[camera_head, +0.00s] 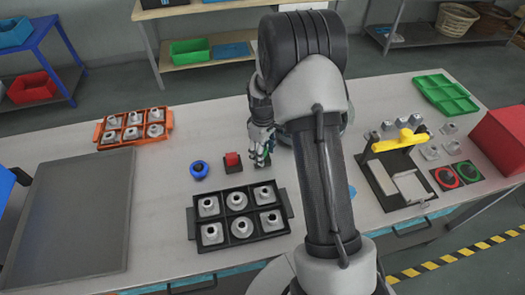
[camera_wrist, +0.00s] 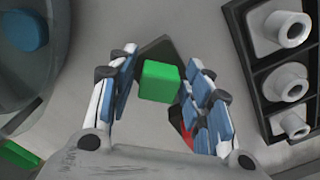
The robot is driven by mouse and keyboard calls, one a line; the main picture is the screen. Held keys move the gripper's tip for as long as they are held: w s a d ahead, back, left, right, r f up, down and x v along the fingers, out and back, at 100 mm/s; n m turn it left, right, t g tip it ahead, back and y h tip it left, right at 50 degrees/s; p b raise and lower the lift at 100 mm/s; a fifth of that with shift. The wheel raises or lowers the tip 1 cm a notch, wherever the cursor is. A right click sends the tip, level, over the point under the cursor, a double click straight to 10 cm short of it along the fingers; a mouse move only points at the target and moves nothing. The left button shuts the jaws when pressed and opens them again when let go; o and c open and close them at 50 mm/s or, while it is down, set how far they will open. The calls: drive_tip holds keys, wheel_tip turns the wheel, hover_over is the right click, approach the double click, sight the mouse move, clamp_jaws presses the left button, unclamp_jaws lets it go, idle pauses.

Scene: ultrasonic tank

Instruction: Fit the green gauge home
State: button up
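The green gauge (camera_wrist: 160,80) shows as a green block between the fingers in the wrist view, with a dark flat piece behind it. In the head view only a little green (camera_head: 263,159) shows below my gripper (camera_head: 262,145). My gripper's fingers (camera_wrist: 163,85) stand either side of the block in the wrist view. They look spread, with narrow gaps beside it, and I see no clear contact. Whether the block is seated in the dark piece cannot be told. A red block (camera_head: 232,159) on a dark base stands just left of the gripper.
A blue round piece (camera_head: 199,169) stands further left. A black tray (camera_head: 226,219) of grey fittings lies in front, also in the wrist view (camera_wrist: 262,92). An orange tray (camera_head: 100,134) is at the back left. A yellow-handled fixture (camera_head: 378,157) stands right of my arm.

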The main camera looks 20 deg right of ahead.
drive_tip(key=shift+o, duration=0.6)
drive_tip(key=shift+r, duration=0.1)
drive_tip(key=shift+r, duration=0.4)
wheel_tip(320, 180, up, 11)
